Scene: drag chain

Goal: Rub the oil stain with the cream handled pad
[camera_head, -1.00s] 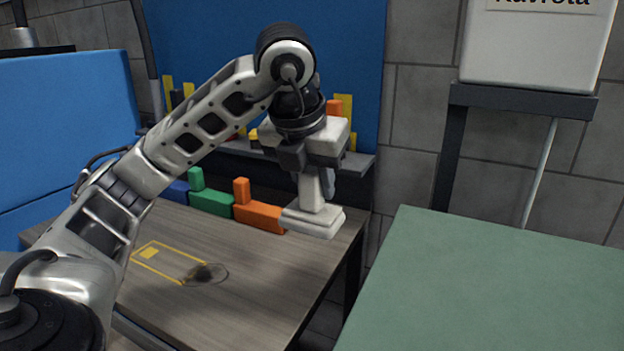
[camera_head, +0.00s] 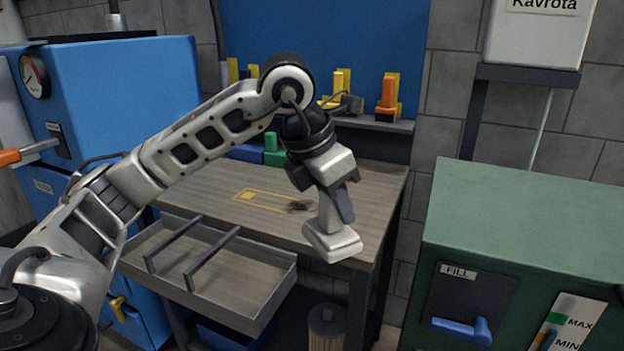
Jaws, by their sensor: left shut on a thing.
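The cream handled pad (camera_head: 333,240) is upright in my left gripper (camera_head: 328,190), its flat base facing down. My left gripper is shut on its handle. In this view the pad overlaps the front right part of the wooden table (camera_head: 370,190); I cannot tell its exact height, but it looks raised. The dark oil stain (camera_head: 299,205) lies on the table at the right end of a yellow outlined rectangle (camera_head: 262,200), to the upper left of the pad and apart from it. My right gripper is out of view.
An open drawer (camera_head: 215,285) with two dark bars juts out below the table. A blue cabinet (camera_head: 120,100) stands left, a green cabinet (camera_head: 540,215) right. A shelf (camera_head: 385,124) with orange and yellow items is behind. A green block (camera_head: 274,150) sits at the table's back.

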